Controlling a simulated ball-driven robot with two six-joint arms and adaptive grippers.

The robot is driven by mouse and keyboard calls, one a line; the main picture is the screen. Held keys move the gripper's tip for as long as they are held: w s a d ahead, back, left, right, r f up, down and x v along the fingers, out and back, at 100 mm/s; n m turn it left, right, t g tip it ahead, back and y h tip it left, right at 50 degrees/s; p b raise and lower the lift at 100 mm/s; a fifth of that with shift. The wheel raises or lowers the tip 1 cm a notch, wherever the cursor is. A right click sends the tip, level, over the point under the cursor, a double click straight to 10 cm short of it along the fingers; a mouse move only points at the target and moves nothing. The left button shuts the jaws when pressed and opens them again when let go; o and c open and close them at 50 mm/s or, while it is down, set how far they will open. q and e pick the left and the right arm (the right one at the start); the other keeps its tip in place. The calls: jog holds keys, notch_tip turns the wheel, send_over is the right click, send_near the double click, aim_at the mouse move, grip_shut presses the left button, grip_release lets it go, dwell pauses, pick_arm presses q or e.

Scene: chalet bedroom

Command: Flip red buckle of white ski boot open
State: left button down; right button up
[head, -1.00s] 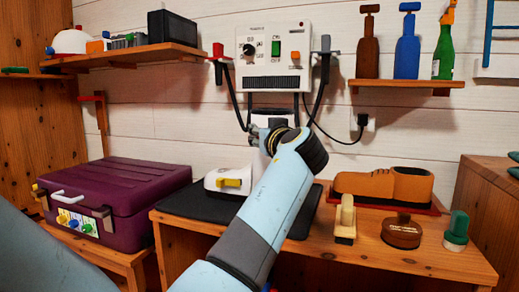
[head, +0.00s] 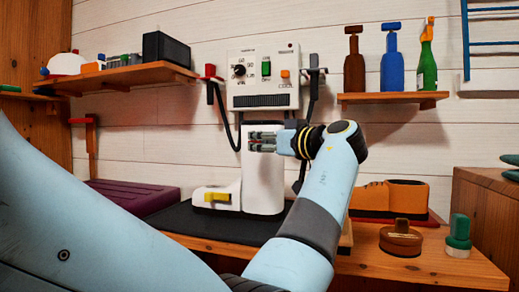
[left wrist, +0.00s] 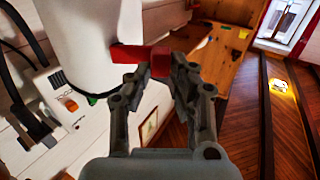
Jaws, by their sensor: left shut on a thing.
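The white ski boot (head: 263,178) stands upright on a black mat (head: 222,224) on the wooden bench in the head view. Its yellow buckle (head: 217,197) is low on the toe part. In the left wrist view, the white boot shaft (left wrist: 85,40) is at upper left and the red buckle (left wrist: 130,54) sticks out from it. My left gripper (head: 251,142) is beside the upper shaft in the head view, coming from the right. In the left wrist view, its fingers (left wrist: 160,68) are closed around the red buckle's outer end. My right gripper is not in view.
A wall unit (head: 263,76) with cables hangs above the boot. A brown shoe (head: 392,195), a round brown brush (head: 401,239) and a green-topped item (head: 459,233) stand on the bench at right. A purple case (head: 133,197) is at left.

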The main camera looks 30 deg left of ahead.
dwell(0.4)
pick_arm(q)
jog(key=c, duration=1.2)
grip_release()
jog(key=shift+d, duration=0.1)
notch_tip(320, 180, up, 10)
jog(key=shift+w, duration=0.1)
